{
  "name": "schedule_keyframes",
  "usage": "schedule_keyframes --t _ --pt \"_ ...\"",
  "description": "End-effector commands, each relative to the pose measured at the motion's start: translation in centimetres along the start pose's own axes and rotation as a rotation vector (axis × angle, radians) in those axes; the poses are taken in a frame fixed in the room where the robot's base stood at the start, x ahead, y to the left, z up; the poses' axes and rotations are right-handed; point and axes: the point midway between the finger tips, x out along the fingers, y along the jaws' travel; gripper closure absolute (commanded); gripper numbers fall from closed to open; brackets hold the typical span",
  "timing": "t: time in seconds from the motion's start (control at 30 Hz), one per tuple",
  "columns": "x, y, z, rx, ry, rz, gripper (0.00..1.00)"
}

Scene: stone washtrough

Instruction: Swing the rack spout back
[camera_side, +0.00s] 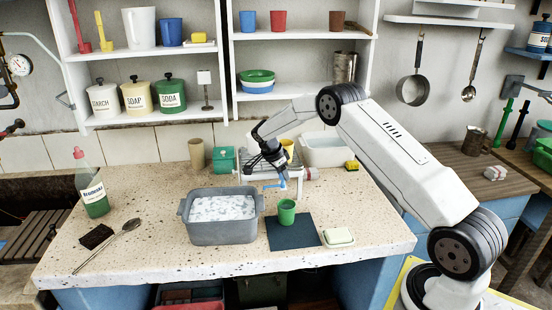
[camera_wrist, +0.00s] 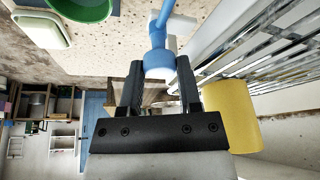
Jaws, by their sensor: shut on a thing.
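The blue spout (camera_side: 272,186) sticks out to the left at the front of the white rack (camera_side: 313,189), above the counter. My gripper (camera_side: 281,175) is over the spout, pointing down, with its jaws shut on the spout's blue upright part. In the wrist view the blue spout (camera_wrist: 158,62) lies between the two dark fingertips of my gripper (camera_wrist: 161,80). The rack's metal bars (camera_wrist: 245,45) run close beside the right finger there. My wrist hides part of the rack in the side view.
A green cup (camera_side: 287,212) stands on a dark mat (camera_side: 292,235) below the spout. A grey basin of suds (camera_side: 222,232) is to the left, and a soap dish (camera_side: 338,237) to the right. A yellow cup (camera_wrist: 235,115) is close to my gripper at the rack.

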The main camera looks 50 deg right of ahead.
Motion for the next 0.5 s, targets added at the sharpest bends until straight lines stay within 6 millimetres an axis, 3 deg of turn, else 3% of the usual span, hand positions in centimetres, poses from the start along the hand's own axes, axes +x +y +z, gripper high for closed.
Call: schedule_keyframes --t 0.17,0.2,0.3,0.5 --pt "-0.03 -0.01 0.14 -0.002 -0.002 -0.001 1.0" --pt "-0.02 0.0 0.14 -0.002 -0.002 -0.001 0.47" --pt "-0.02 -0.02 0.12 -0.002 -0.002 -0.002 0.22" --pt "-0.02 -0.1 0.04 -0.002 -0.001 -0.005 0.22"
